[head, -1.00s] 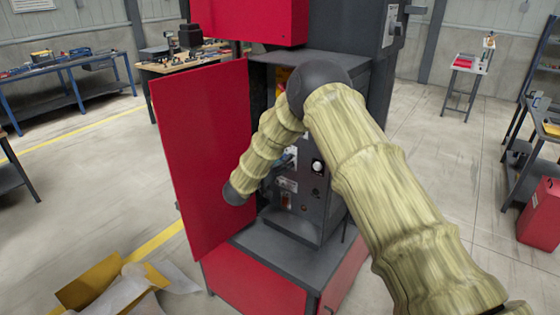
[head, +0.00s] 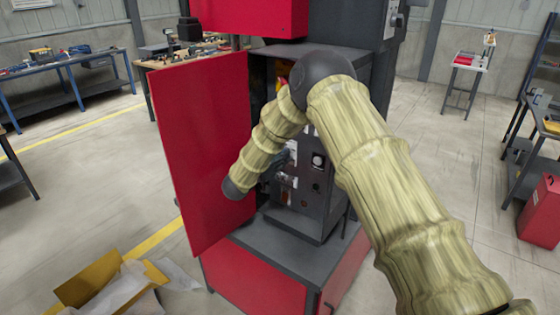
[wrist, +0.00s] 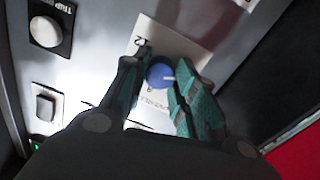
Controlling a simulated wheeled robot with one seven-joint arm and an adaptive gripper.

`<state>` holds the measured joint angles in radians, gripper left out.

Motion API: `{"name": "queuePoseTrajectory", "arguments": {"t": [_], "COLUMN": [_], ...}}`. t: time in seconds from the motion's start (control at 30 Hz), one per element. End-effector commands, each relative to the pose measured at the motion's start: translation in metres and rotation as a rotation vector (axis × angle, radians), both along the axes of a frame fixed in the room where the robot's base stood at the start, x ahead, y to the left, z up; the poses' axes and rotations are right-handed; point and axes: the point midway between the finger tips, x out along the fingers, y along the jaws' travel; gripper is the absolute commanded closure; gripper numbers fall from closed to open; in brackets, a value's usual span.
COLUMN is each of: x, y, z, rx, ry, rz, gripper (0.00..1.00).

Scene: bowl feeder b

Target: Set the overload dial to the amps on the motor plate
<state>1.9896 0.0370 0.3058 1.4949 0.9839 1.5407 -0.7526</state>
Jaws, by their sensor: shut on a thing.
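In the wrist view my gripper (wrist: 162,84) is shut on a small blue dial (wrist: 160,74) with a white pointer mark. The pointer points to the right in the picture. The dial sits on a pale scale plate (wrist: 185,48) on the grey panel (wrist: 105,25). A "12" shows at the plate's upper left; other print is partly hidden by the fingers and too blurred to read. In the head view the panel (head: 325,190) stands inside the open cabinet, and my arm hides the dial and gripper. The motor plate cannot be made out.
In the wrist view a round knob (wrist: 45,31) under a "TRIP" label and a square button (wrist: 46,106) sit left of the dial. The red cabinet door (head: 200,150) stands open left of my arm. An opened carton (head: 105,285) lies on the floor.

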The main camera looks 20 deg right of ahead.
Motion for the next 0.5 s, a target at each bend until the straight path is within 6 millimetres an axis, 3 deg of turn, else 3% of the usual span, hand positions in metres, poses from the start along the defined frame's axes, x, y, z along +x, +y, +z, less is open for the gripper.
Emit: {"name": "queuePoseTrajectory", "arguments": {"t": [0.5], "x": [-0.0002], "y": [-0.0007], "z": [-0.0063], "rx": [0.258], "ry": [-0.333], "rz": [-0.001], "gripper": [0.96]}}
